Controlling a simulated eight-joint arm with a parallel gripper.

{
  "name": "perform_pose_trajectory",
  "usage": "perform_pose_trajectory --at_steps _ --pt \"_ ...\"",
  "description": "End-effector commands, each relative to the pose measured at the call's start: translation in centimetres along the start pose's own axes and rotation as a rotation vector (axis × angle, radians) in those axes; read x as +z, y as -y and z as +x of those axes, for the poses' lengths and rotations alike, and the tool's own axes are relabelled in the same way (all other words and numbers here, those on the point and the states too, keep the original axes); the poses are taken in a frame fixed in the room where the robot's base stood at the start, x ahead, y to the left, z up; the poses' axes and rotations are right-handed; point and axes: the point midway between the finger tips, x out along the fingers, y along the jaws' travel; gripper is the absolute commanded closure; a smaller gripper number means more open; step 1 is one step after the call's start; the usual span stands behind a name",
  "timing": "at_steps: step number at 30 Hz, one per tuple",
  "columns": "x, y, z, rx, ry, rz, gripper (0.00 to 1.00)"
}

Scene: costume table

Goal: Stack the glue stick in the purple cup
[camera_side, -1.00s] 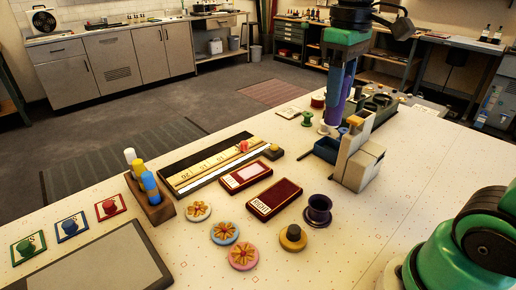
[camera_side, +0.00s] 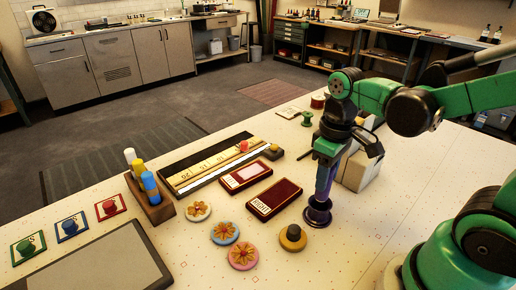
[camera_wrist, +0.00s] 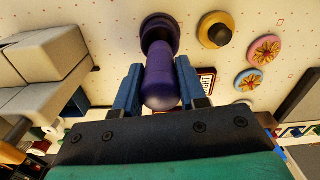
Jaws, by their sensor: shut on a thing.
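The glue stick (camera_side: 322,188) is a purple cylinder, held about upright. My gripper (camera_side: 325,170) is shut on its upper part. The purple cup (camera_side: 318,215) stands on the table directly below, and the lower end of the stick meets its mouth. In the wrist view the stick (camera_wrist: 162,85) lies between the blue fingers of my gripper (camera_wrist: 158,88), with its far end over the cup (camera_wrist: 158,24). The stick hides much of the cup's inside, so I cannot tell how deep the end is.
Grey-white blocks (camera_side: 360,168) stand behind my gripper. Flower discs (camera_side: 224,232) lie further left.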

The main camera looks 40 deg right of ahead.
Motion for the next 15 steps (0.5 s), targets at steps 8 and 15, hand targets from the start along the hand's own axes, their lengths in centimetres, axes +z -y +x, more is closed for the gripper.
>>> perform_pose_trajectory --at_steps 8,15 --pt "0.0 0.0 2.2 0.0 0.0 0.0 1.0" --pt "0.1 0.0 4.0 0.0 0.0 0.0 1.0"
